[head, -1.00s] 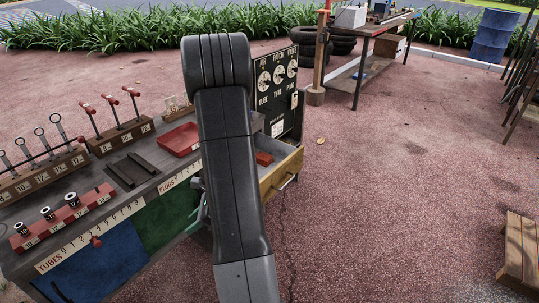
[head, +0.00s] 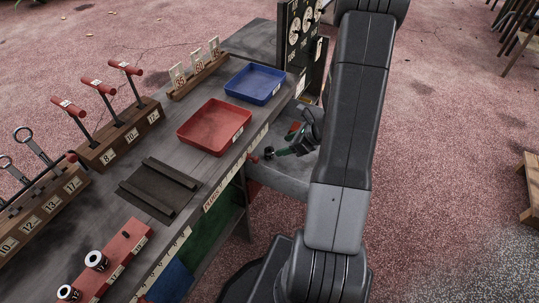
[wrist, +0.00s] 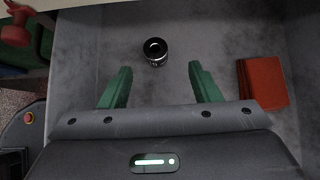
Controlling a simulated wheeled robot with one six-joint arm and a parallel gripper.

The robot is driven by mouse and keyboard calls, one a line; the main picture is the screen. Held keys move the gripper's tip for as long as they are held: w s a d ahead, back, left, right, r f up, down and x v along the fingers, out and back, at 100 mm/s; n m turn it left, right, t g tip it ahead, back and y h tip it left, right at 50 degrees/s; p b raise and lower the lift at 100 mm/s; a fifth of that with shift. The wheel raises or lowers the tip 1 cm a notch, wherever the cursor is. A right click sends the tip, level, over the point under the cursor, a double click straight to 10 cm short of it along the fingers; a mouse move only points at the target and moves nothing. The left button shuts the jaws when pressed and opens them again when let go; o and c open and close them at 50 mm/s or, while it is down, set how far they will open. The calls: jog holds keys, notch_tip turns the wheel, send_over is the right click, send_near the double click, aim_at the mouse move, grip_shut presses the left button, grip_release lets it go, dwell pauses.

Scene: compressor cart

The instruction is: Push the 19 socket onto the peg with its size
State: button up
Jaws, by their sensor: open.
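A black socket with a pale ring on top (wrist: 156,59) stands upright on the grey floor of the open drawer (wrist: 125,28) in the wrist view. Its size mark cannot be read. My gripper (wrist: 160,72) is open and empty, its two green fingers pointing towards the socket, which lies just beyond and between the tips. In the head view my gripper (head: 283,152) is over the drawer beside the cart. The red peg rail (head: 121,257) lies on the cart top at lower left, with two sockets (head: 96,261) on it and a bare peg (head: 126,235) near its far end.
A red-orange block (wrist: 263,83) lies in the drawer, right of the fingers. A red tray (head: 214,126) and a blue tray (head: 255,84) sit on the cart top. A gauge panel (head: 300,40) stands behind the drawer. A red knob (wrist: 15,28) shows at the wrist view's upper left.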

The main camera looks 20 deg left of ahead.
aim_at(271, 151)
jog(key=x, duration=0.3)
jog(key=shift+f, duration=0.15)
jog(key=x, duration=0.1)
jog(key=b+x, duration=0.1)
jog(key=x, duration=0.1)
jog(key=b+x, duration=0.1)
jog(key=shift+s+a+f, duration=0.15)
jog(key=shift+s+a, duration=0.2)
jog(key=shift+s, duration=0.05)
jog(key=shift+a+f, duration=0.2)
jog(key=shift+a, duration=0.1)
jog(key=c, duration=1.1)
